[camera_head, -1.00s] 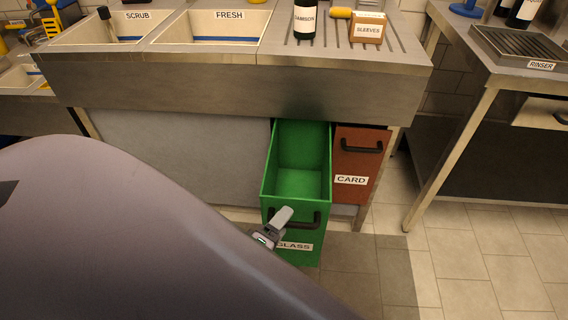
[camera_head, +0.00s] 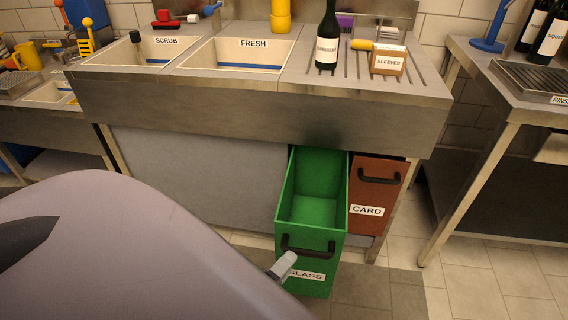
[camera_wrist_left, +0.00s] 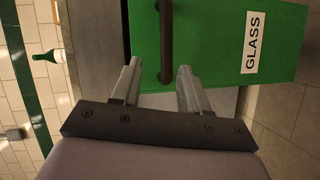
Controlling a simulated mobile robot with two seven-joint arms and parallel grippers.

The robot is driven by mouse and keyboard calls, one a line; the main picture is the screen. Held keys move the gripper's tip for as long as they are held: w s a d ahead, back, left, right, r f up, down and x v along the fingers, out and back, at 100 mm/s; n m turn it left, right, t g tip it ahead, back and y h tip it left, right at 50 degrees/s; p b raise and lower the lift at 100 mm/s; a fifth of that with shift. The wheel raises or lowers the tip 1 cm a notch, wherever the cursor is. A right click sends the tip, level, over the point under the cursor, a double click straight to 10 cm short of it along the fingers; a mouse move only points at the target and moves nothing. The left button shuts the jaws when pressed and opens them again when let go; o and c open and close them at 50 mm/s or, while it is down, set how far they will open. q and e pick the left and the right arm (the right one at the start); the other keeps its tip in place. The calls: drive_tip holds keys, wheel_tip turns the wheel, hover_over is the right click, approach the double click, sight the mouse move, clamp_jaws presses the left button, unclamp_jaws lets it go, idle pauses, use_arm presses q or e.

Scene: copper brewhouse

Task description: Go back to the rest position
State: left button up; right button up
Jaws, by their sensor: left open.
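My left gripper (camera_head: 284,266) shows small in the head view, just below and left of the black handle (camera_head: 308,249) of the green GLASS drawer (camera_head: 312,268). In the left wrist view the gripper (camera_wrist_left: 159,68) is open and empty, its two fingers apart. The handle (camera_wrist_left: 165,40) appears between the fingertips in that view, but I cannot tell how far beyond them it lies. The GLASS drawer is pulled out and looks empty. My left arm covers the lower left of the head view. My right gripper is not in view.
The brown CARD drawer (camera_head: 374,197) sits to the right of the GLASS drawer, pushed in further. Above is the steel sink counter (camera_head: 250,108) with a dark bottle (camera_head: 327,40) and a SLEEVES box (camera_head: 388,62). A rinser table (camera_head: 505,100) stands right. Tiled floor between is clear.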

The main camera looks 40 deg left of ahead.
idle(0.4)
use_arm(q)
drive_tip(key=s+d+m+g+h, duration=0.35)
drive_tip(key=d+m+g, duration=0.25)
drive_tip(key=m, duration=1.5)
wheel_tip(320, 180, up, 12)
drive_tip(key=p, duration=1.5)
drive_tip(key=shift+s+a+n+t+h, duration=0.3)
drive_tip(key=shift+a+h, duration=0.05)
